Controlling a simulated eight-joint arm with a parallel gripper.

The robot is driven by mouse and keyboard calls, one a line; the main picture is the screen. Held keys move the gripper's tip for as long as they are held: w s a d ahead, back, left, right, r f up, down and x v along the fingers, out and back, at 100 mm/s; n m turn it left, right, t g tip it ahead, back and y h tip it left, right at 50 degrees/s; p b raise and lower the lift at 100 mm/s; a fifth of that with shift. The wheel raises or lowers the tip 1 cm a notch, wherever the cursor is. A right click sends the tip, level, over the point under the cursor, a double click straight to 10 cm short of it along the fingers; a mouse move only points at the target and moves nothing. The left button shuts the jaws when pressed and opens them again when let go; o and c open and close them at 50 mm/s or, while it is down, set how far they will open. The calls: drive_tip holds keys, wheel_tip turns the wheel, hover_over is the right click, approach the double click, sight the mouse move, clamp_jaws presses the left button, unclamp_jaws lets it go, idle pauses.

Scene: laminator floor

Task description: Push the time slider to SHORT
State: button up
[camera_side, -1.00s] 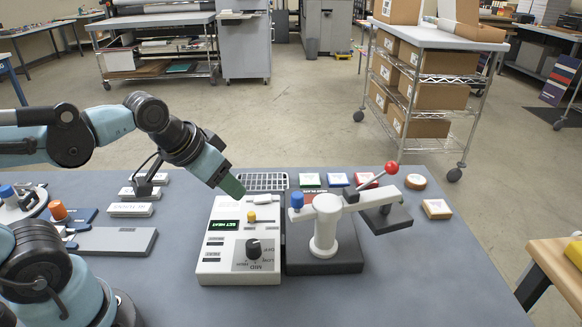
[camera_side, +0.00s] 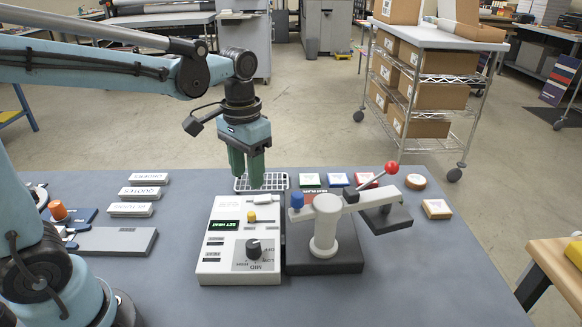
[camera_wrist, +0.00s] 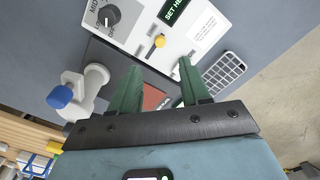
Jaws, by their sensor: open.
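The white control box (camera_side: 212,262) stands on the grey table, with a green SET HEAT display (camera_side: 226,224) and a black dial (camera_side: 253,248). A small yellow knob (camera_side: 251,216) sits beside the display; it also shows in the wrist view (camera_wrist: 160,41). I cannot read any SHORT marking. A white raised piece (camera_side: 263,198) lies near the box's far edge. My gripper (camera_side: 247,181) points down, open and empty, above the box's far edge. In the wrist view, the yellow knob appears just beyond the gap between my open fingers (camera_wrist: 158,68), apart from them.
A white press arm (camera_side: 325,226) with a red-ball lever (camera_side: 391,168) stands close on the right of the box. A white grid tray (camera_side: 280,182) lies behind the box. White labelled blocks (camera_side: 130,210) lie to the left. The table's front right is clear.

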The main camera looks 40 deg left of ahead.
sight(251, 213)
wheel_tip(251, 213, down, 10)
drive_tip(key=shift+r, duration=0.2)
idle(0.4)
clamp_jaws()
